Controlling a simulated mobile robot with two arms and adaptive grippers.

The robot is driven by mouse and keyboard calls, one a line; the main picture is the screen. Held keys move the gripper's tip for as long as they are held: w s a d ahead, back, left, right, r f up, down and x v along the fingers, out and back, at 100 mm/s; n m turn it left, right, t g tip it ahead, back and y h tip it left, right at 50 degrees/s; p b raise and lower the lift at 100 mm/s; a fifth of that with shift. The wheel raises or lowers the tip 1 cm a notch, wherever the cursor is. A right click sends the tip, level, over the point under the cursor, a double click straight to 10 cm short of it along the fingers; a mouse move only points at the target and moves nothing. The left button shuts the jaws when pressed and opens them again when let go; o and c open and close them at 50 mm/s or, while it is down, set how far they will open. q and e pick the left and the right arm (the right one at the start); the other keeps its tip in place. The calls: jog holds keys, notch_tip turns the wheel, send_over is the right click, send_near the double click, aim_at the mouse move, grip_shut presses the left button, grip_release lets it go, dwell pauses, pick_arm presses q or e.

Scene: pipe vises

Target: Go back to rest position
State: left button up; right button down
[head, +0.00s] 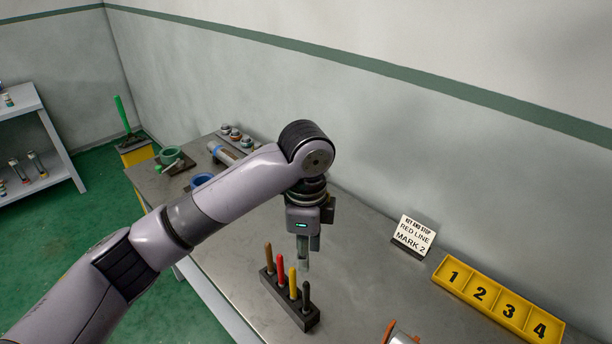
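My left arm reaches in from the left over the grey workbench (350,270). My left gripper (303,264) points down, just above and behind a dark block (290,305) that holds upright tools with brown, red, yellow and black handles. Its fingers are seen nearly edge-on, so I cannot tell whether they are open or shut. I see no object clearly held in it. My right gripper is not in view.
A sign (413,237) stands by the wall, beside a yellow tray (498,300) numbered 1 to 4. A green vise (172,158) and a blue ring-shaped part (202,181) are at the bench's far left. A shelf (35,150) stands left.

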pick_arm(q)
jog(key=shift+f, duration=0.1)
jog(key=s+f+n+t+h, duration=0.1)
jog(key=s+f+n+h, duration=0.55)
jog(key=f, duration=0.65)
jog(key=s+a+f+n+t+y, duration=0.1)
jog(key=s+a+f+n+y, duration=0.25)
jog(key=s+a+n, duration=0.4)
jog(key=s+a+f+n+t+y, duration=0.2)
jog(key=s+a+f+n+y, duration=0.15)
jog(key=s+a, duration=0.75)
notch_tip(320, 180, down, 24)
jog(key=w+a+f+g, duration=0.1)
jog(key=a+g, duration=0.1)
jog(key=s+a+f+g, duration=0.1)
jog(key=s+a+f, duration=0.1)
jog(key=s+f, duration=1.4)
jog(key=shift+s+a+f, duration=0.25)
jog(key=shift+a+f, duration=0.05)
jog(key=shift+a, duration=0.1)
